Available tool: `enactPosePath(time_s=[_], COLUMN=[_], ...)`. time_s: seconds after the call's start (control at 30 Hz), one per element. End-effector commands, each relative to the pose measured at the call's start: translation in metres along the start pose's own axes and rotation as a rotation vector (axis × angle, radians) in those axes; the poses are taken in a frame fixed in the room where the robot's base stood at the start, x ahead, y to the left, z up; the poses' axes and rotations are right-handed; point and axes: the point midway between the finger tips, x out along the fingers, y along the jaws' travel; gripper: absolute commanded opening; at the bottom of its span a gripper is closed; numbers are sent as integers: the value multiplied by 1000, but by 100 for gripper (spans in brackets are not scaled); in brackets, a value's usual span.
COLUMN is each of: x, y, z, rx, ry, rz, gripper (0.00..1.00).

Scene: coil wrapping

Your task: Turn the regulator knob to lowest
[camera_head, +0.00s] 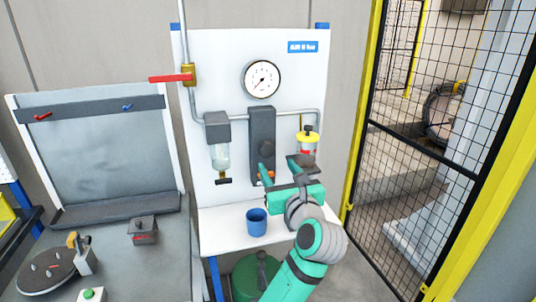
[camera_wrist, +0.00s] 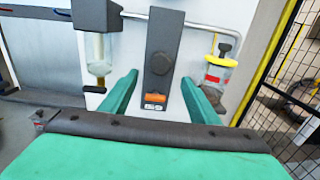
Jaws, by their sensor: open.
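The regulator knob (camera_head: 267,148) is a dark round knob on a tall dark grey block fixed to the white panel. In the wrist view the knob (camera_wrist: 159,63) sits high between my two fingers and a little beyond their tips. My gripper (camera_head: 278,168) is open and empty in front of the block, its fingers below the knob's height. In the wrist view my gripper (camera_wrist: 160,80) has one green finger on each side of the block. I see no contact with the knob. An orange part (camera_wrist: 154,98) shows on the block's lower end.
A round gauge (camera_head: 262,79) is above the block. A filter bowl (camera_head: 219,150) hangs left; a yellow-topped bowl (camera_head: 308,143) is right, close to my gripper. A red-handled valve (camera_head: 172,78) is upper left. A blue cup (camera_head: 256,222) stands on the white shelf (camera_head: 222,238). A mesh fence (camera_head: 425,130) is right.

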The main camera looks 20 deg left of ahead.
Motion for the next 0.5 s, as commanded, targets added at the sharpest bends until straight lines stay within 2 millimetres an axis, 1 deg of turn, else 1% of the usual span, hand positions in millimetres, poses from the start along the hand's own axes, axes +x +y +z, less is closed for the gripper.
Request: enactPosePath(time_s=[0.3, 0.5], x=[55, 83], y=[1, 1], z=[0, -1], rx=[-2, -3], ry=[1, 1], rz=[1, 0], gripper=[56, 56])
